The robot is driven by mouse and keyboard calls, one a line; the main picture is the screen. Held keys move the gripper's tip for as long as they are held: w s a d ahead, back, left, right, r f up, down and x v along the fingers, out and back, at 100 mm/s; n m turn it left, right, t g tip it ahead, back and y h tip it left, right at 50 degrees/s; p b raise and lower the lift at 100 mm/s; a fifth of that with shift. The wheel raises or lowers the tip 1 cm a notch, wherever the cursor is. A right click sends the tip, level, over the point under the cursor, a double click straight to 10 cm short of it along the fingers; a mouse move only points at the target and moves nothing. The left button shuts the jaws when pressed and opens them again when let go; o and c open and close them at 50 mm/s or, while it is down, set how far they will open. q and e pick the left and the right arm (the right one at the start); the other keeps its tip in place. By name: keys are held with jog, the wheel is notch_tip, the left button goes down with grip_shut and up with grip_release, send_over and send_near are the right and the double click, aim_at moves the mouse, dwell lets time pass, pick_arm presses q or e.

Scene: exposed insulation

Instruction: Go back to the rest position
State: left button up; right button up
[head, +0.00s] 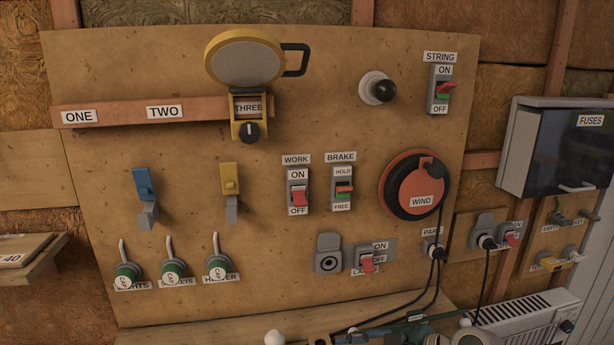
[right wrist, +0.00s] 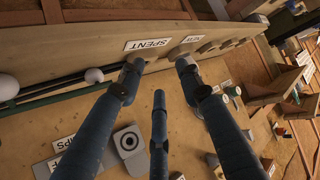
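My right gripper (head: 372,332) shows at the bottom edge of the head view, partly cut off, in front of the lower part of the wooden panel (head: 270,190). In the right wrist view its three blue fingers (right wrist: 158,78) are spread apart with nothing between them. Beyond the fingertips is a wooden ledge with labels reading SPENT (right wrist: 148,45) and NEW (right wrist: 193,39). Whether the fingers touch the ledge I cannot tell. My left gripper is in neither view.
The panel carries switches, three capped levers (head: 173,270), a round red WIND reel (head: 411,186) and a yellow-rimmed disc (head: 245,60). Black cables (head: 440,285) hang near my right gripper. A white heater (head: 525,322) and a FUSES box (head: 560,150) are at the right.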

jog(key=s+d+f+m+g+h, duration=0.1)
jog(key=s+d+f+m+h, duration=0.2)
jog(key=s+f, duration=0.7)
jog(key=s+d+f+m+g+h, duration=0.1)
jog(key=s+d+f+m+h, duration=0.2)
jog(key=s, duration=0.7)
jog(key=s+d+f+m+g+h, duration=0.1)
jog(key=s+d+f+m+h, duration=0.25)
jog(key=s, duration=0.65)
notch_tip(320, 180, down, 24)
jog(key=s+d, duration=0.2)
jog(key=s+d+f+g, duration=0.2)
jog(key=s+f, duration=1.4)
jog(key=s, duration=0.1)
jog(key=shift+s+d, duration=0.15)
jog(key=shift+d, duration=0.2)
